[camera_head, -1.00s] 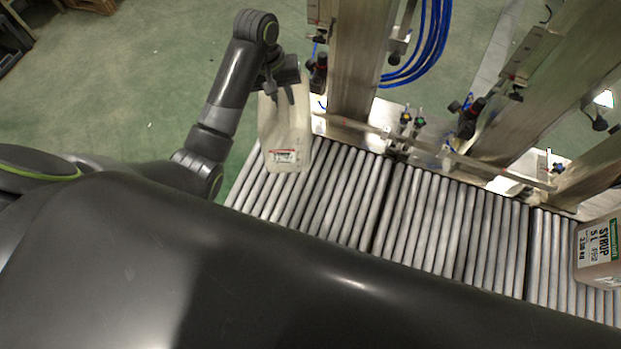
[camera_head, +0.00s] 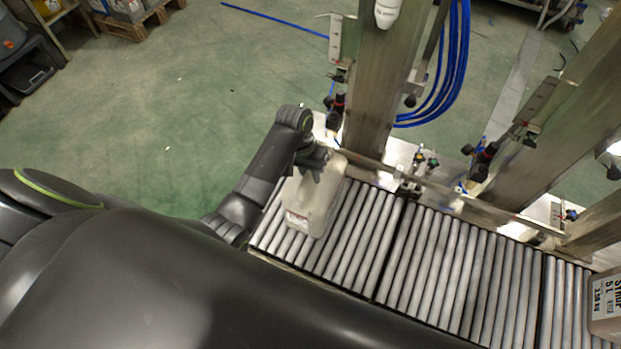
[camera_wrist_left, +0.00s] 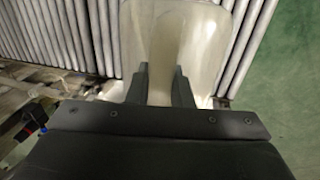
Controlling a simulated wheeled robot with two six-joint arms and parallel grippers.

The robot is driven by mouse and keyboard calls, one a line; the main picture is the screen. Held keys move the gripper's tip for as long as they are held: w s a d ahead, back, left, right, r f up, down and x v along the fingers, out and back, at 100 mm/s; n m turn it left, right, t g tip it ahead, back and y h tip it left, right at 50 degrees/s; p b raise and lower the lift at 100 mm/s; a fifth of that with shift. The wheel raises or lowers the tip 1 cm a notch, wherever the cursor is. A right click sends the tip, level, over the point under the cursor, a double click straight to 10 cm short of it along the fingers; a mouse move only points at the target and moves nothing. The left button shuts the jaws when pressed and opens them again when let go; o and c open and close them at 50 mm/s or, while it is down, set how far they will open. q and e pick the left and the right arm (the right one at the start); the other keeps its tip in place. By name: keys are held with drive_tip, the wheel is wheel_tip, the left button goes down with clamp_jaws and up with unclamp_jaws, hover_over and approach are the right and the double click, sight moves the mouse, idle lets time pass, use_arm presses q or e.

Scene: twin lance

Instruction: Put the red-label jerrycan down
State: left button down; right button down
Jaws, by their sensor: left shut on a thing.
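The red-label jerrycan (camera_head: 318,207) is a pale, translucent can with a small red-and-white label low on its side. In the head view it is at the left end of the roller conveyor, over the rollers. My left gripper (camera_head: 314,160) is shut on its top part. In the left wrist view the fingers (camera_wrist_left: 160,85) clasp the handle of the jerrycan (camera_wrist_left: 222,32), with rollers behind it. I cannot tell whether its base touches the rollers. My right gripper is not in view.
The roller conveyor (camera_head: 425,261) runs right with bare rollers. A syrup jerrycan (camera_head: 606,308) stands at its right end. A steel post (camera_head: 376,95) and a rail with fittings stand along the far side, close to the held can.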

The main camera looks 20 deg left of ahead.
use_arm(q)
wheel_tip(320, 180, down, 2)
drive_tip(key=shift+f, duration=0.1)
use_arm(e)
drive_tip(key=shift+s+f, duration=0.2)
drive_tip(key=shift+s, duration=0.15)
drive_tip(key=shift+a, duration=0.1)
use_arm(q)
drive_tip(key=c, duration=1.3)
unclamp_jaws()
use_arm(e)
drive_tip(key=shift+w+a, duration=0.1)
use_arm(q)
wheel_tip(320, 180, up, 12)
drive_tip(key=a+p, duration=0.1)
drive_tip(key=a, duration=0.1)
drive_tip(key=shift+a+p, duration=0.15)
drive_tip(key=shift+p, duration=0.15)
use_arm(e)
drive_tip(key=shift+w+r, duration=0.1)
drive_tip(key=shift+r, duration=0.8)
